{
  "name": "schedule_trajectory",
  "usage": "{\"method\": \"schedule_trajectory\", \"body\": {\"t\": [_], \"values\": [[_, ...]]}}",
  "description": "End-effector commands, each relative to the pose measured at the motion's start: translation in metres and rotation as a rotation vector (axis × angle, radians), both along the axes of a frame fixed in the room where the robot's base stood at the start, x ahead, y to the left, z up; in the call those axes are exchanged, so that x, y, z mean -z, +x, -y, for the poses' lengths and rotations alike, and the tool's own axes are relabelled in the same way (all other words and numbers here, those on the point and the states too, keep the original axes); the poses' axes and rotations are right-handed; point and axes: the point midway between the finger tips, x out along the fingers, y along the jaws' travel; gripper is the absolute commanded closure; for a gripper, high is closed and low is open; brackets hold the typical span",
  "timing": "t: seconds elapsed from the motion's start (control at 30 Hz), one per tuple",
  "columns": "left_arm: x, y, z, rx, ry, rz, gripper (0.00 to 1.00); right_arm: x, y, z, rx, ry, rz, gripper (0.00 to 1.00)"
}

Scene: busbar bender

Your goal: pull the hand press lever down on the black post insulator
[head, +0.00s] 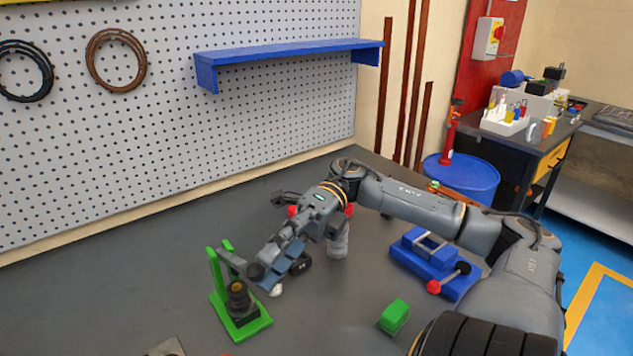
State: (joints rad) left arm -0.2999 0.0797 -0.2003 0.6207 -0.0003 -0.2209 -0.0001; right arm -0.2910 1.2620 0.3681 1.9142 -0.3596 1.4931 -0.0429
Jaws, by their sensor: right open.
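The hand press (216,277) has a green frame and base and stands on the dark bench at the lower left. The black post insulator (239,300) is upright on its base. The press lever (231,259) is a grey bar slanting down to the right, above the insulator, toward a dark round end. My right gripper (270,280) is open, just right of the lever end and insulator. It partly hides that area, and I cannot tell whether it touches the lever. My left gripper is not in view.
Things behind my right gripper are partly hidden. A pegboard (200,130) with a blue shelf (290,48) closes the back. The bench left of the press is clear.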

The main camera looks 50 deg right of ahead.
Motion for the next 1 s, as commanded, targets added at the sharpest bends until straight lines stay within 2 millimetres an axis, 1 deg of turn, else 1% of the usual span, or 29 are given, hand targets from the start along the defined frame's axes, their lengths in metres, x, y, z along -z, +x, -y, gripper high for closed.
{"method": "schedule_trajectory", "body": {"t": [0.37, 1.0], "values": [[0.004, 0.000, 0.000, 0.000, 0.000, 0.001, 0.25, 0.004, 0.004, 0.027, 0.002, 0.000, 0.000, 0.51], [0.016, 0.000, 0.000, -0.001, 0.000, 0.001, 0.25, 0.010, 0.009, 0.071, 0.001, -0.002, 0.000, 0.51]]}}
